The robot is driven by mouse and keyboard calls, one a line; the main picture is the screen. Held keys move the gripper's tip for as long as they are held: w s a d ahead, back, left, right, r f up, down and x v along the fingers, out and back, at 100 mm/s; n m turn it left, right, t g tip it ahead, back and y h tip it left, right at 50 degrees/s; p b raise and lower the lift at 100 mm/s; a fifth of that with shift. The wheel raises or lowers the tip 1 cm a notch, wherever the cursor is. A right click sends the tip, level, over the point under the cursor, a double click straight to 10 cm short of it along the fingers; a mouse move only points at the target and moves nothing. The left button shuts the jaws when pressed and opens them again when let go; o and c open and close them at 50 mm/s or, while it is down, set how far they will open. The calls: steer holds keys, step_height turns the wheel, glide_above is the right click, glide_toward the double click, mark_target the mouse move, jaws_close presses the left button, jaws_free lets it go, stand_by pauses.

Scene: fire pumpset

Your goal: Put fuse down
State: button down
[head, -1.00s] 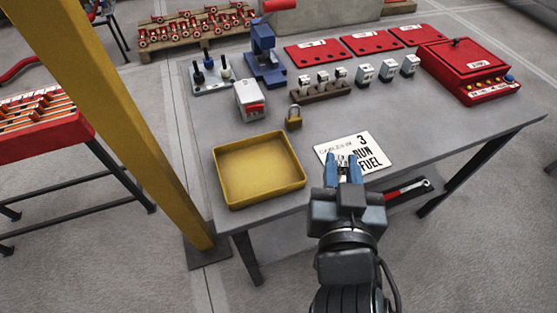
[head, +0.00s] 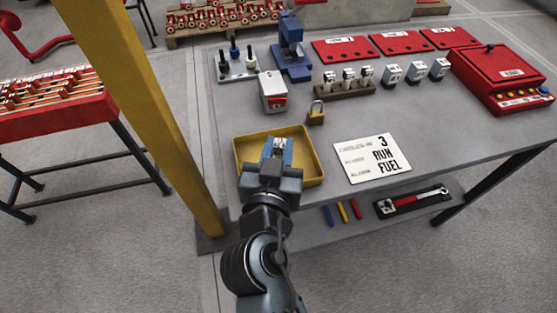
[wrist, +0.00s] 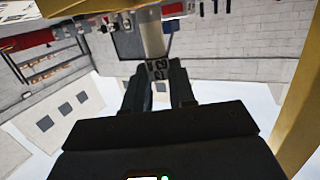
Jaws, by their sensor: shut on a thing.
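My gripper (head: 277,150) is over the yellow tray (head: 312,158) near the front left of the table. It is shut on a small pale fuse (head: 279,143) between its blue fingertips. In the wrist view the fuse (wrist: 158,69) shows between the dark fingers. The gripper and wrist hide the tray's front middle, and I cannot tell how high the fuse is above the tray floor.
A brass padlock (head: 316,113) and a grey box (head: 273,92) stand behind the tray. A white sign (head: 372,160) lies to its right. A holder with several fuses (head: 345,89) is farther back. A yellow post (head: 140,110) rises at the left.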

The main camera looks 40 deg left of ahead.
steer(key=shift+f, duration=1.95)
steer(key=shift+f, duration=0.1)
steer(key=c, duration=0.9)
jaws_free()
steer(key=shift+c, duration=0.2)
steer(key=shift+s+d, duration=0.15)
steer(key=shift+s, duration=0.15)
steer(key=b+v, duration=0.2)
steer(key=v, duration=0.9)
steer(key=shift+s, duration=0.15)
